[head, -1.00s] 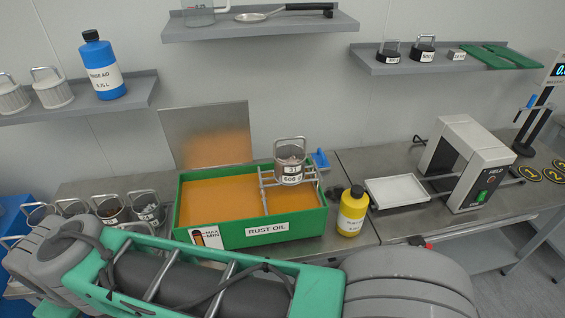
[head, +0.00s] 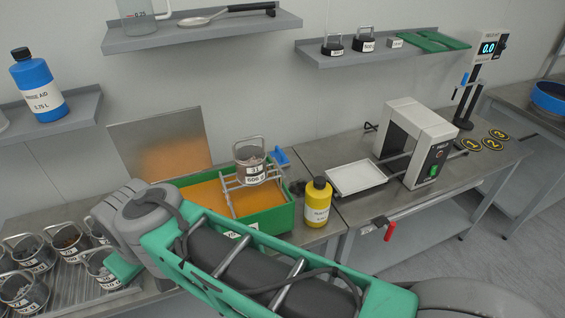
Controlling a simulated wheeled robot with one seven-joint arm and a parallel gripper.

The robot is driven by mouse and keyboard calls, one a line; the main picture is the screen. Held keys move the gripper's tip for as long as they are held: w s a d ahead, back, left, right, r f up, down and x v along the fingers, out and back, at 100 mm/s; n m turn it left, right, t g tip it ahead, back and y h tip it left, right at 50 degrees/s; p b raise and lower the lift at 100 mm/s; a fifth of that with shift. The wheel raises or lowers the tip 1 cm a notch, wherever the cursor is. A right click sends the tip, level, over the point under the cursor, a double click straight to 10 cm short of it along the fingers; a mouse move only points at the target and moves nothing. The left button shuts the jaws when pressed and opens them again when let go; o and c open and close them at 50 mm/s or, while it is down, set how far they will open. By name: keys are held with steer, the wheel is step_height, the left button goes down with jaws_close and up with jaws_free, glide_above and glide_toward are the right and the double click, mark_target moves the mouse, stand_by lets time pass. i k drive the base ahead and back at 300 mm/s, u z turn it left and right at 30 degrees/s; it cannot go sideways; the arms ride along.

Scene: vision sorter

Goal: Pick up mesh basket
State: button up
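One mesh basket (head: 250,162) with a wire handle and white labels sits upright on a metal rack across the orange-filled green tank (head: 272,220). Several more mesh baskets, such as this one (head: 68,240), stand on a ridged metal tray (head: 112,299) at the lower left, holding dark or brownish contents. My green and grey arm crosses the lower part of the view, in front of the tank's near wall and close to the right-hand baskets on the tray.
A yellow bottle (head: 318,203) stands right of the tank. A white tray (head: 356,178) lies beside a grey arch-shaped device (head: 432,152). A blue bottle (head: 40,87) stands on the left shelf (head: 82,108). Bench space near the numbered discs (head: 470,144) is partly free.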

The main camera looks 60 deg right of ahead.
mark_target(250, 160)
steer(key=z, duration=2.45)
steer(key=k, duration=0.95)
steer(key=u, duration=0.9)
steer(key=i, duration=1)
steer(key=z, duration=0.45)
